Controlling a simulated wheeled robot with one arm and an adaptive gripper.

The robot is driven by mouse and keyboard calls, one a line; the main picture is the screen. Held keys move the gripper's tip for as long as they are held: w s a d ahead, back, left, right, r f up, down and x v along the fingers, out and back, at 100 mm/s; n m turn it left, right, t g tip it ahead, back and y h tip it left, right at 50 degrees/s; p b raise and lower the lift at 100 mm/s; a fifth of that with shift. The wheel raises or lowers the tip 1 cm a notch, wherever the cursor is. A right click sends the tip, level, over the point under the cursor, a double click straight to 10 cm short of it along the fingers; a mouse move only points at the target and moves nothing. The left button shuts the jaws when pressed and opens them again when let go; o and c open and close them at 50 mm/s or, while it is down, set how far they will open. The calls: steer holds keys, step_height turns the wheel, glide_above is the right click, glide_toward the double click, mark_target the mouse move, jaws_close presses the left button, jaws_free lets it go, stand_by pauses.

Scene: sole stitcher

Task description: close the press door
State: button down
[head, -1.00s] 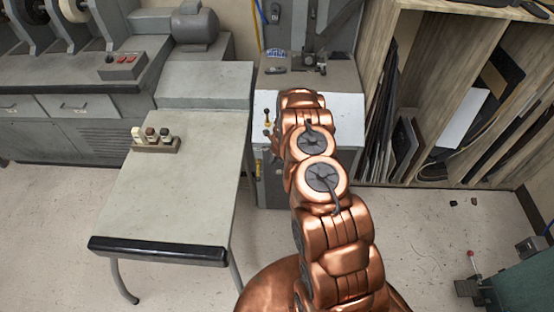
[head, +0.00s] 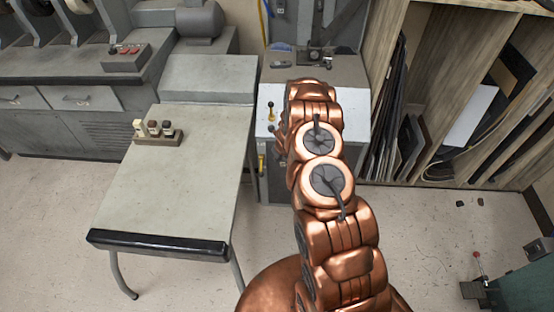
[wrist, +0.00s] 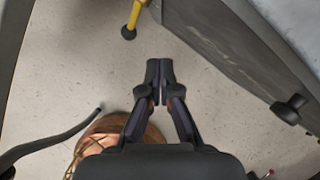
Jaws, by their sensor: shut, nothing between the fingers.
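The grey machine (head: 350,68), which I take to be the press, stands behind my copper arm, with a pale sloped top. A yellow-based lever (head: 270,112) and a yellow handle (head: 261,163) show at its left side. In the wrist view a grey panel (wrist: 240,45) with a black knob (wrist: 290,108) slants across the upper right; I cannot tell for sure that it is the door. My gripper (wrist: 160,68) is shut and empty over the floor, apart from the panel and left of the knob. The arm hides the gripper and much of the machine's front in the head view.
A grey table (head: 165,190) with a small rack of bottles (head: 157,135) stands at left. A wooden shelf (head: 435,100) with upright sheets stands at right. A yellow bar (wrist: 132,18) is ahead in the wrist view.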

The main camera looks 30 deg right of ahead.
steer(key=s+a+r+b, duration=0.3)
steer(key=s+r, duration=0.2)
steer(key=r, duration=0.4)
steer(key=shift+r, duration=0.15)
stand_by(0.4)
